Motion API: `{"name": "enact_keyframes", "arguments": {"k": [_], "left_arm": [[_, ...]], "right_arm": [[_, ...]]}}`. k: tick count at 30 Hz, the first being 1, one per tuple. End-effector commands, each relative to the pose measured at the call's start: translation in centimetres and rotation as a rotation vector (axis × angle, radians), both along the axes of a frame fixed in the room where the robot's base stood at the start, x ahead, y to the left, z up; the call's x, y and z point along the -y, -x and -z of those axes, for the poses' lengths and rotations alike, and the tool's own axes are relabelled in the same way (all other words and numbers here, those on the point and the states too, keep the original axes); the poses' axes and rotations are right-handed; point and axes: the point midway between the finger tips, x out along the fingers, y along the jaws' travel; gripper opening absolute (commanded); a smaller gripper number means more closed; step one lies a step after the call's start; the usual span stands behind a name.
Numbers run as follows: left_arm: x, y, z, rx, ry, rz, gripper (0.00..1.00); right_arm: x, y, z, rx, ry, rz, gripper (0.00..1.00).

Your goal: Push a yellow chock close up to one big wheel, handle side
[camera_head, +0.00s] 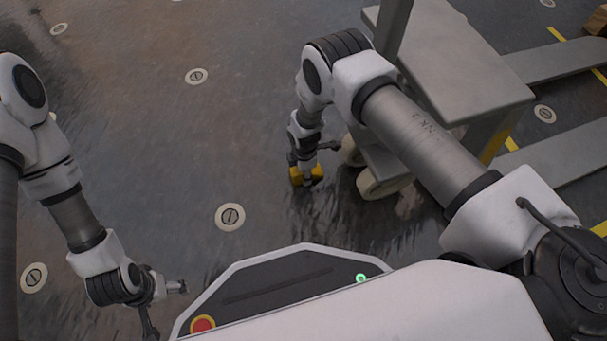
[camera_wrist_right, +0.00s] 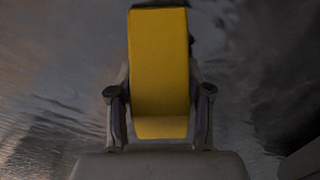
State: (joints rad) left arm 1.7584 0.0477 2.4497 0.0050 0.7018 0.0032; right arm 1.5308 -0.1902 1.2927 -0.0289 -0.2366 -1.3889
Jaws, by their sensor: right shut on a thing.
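The yellow chock (camera_head: 306,175) is at the floor, left of the big cream wheels of the grey pallet truck. My right gripper (camera_head: 303,165) is shut on it from above. In the right wrist view the yellow chock (camera_wrist_right: 159,70) fills the space between the two fingers of my right gripper (camera_wrist_right: 159,110). The nearer big wheel (camera_head: 384,183) stands to the right of the chock, with a visible gap of floor between. A second wheel (camera_head: 351,151) is partly hidden behind my arm.
The pallet truck's grey body (camera_head: 465,75) and forks (camera_head: 560,62) take up the right side. A wooden piece (camera_head: 596,22) shows at top right. The wet-looking dark floor (camera_head: 150,150) with round flush discs is clear at left and centre.

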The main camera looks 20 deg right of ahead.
Motion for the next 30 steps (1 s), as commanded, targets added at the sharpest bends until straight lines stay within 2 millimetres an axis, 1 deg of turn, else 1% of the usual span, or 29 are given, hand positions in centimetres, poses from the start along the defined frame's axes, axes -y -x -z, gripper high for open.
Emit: {"name": "enact_keyframes", "arguments": {"k": [5, 6, 7, 16, 19, 20, 23, 27, 30], "left_arm": [[0.0, 0.0, 0.3, 0.001, 0.0, 0.001, 0.83], [0.0, 0.0, 0.1, 0.001, 0.0, 0.001, 0.83], [0.0, 0.0, 0.1, 0.001, 0.0, 0.001, 0.83], [0.0, 0.0, 0.1, 0.001, 0.0, 0.001, 0.83], [0.0, 0.1, -0.6, -0.002, 0.0, 0.001, 0.83], [0.0, 0.1, -0.9, -0.002, 0.0, 0.001, 0.83], [0.0, 0.1, -2.5, -0.004, 0.0, 0.004, 0.83], [0.1, 0.3, -5.0, -0.007, 0.001, 0.009, 0.83], [0.1, 0.3, -6.4, -0.009, 0.001, 0.012, 0.83]], "right_arm": [[0.0, 0.0, 0.4, -0.001, 0.0, 0.0, 0.04], [0.0, 0.0, 0.3, -0.001, 0.0, 0.0, 0.64], [0.0, 0.0, 0.2, -0.001, 0.0, 0.0, 0.74], [0.0, 0.1, 0.2, -0.001, 0.0, 0.001, 0.74], [0.0, 0.0, -0.7, 0.0, 0.0, 0.0, 0.74], [0.0, 0.0, -1.2, 0.0, 0.0, 0.0, 0.74], [0.0, 0.0, -3.6, 0.0, 0.0, 0.001, 0.74], [0.0, 0.0, -7.5, 0.0, 0.001, 0.0, 0.74], [0.0, 0.0, -9.9, -0.001, 0.0, 0.001, 0.74]]}}
